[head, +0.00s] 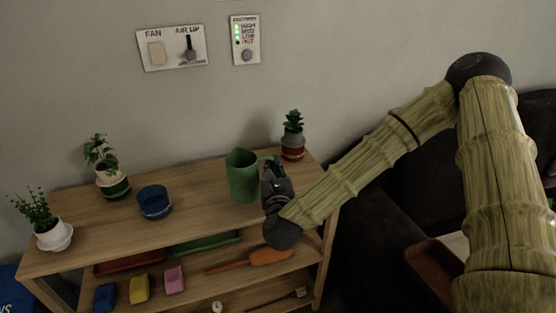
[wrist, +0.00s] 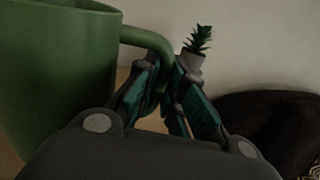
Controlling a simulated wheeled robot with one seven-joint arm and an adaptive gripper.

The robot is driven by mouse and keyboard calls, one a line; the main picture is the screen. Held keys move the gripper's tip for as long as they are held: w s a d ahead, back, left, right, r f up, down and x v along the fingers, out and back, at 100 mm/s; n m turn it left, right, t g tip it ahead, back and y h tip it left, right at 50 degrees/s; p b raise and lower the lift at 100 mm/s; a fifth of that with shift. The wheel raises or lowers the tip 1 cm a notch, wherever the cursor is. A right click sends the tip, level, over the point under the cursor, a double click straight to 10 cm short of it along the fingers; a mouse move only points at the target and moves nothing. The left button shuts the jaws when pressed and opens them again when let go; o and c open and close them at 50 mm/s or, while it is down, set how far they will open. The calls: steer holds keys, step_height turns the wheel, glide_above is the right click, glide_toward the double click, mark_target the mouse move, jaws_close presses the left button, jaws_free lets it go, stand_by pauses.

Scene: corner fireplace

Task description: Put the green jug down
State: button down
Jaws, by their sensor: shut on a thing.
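The green jug (head: 241,176) is upright at the right part of the wooden shelf unit's top (head: 200,217). Its base appears at or very near the top; I cannot tell whether it touches. My gripper (head: 272,172) is on the jug's right side, shut on its handle. In the wrist view the jug (wrist: 55,75) fills the left side, and its handle passes between the fingers of my gripper (wrist: 163,85). Part of the handle is hidden by the fingers.
A potted succulent (head: 292,142) stands close behind and right of the jug. A blue bowl (head: 154,201) and two potted plants (head: 112,183) (head: 52,233) stand to the left. Bare top lies between bowl and jug. Lower shelves hold trays, colored blocks and an orange paddle-shaped thing (head: 250,260). A dark sofa (head: 375,220) is at right.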

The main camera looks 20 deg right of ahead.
steer(key=shift+w+d+f+p, duration=0.4)
steer(key=shift+w+d+f, duration=0.4)
steer(key=shift+w, duration=0.5)
steer(key=shift+w+d+f+p, duration=0.35)
steer(key=shift+w+d+f, duration=0.3)
steer(key=shift+w+d, duration=0.55)
steer(key=shift+w+d+f+p, duration=0.4)
steer(key=shift+w+d+f, duration=0.35)
steer(key=shift+w, duration=0.65)
steer(key=shift+f, duration=0.15)
steer(key=c, duration=1.5)
jaws_free()
steer(key=shift+r, duration=0.25)
steer(key=b+v, duration=0.2)
steer(key=v, duration=1)
steer(key=shift+f, duration=0.1)
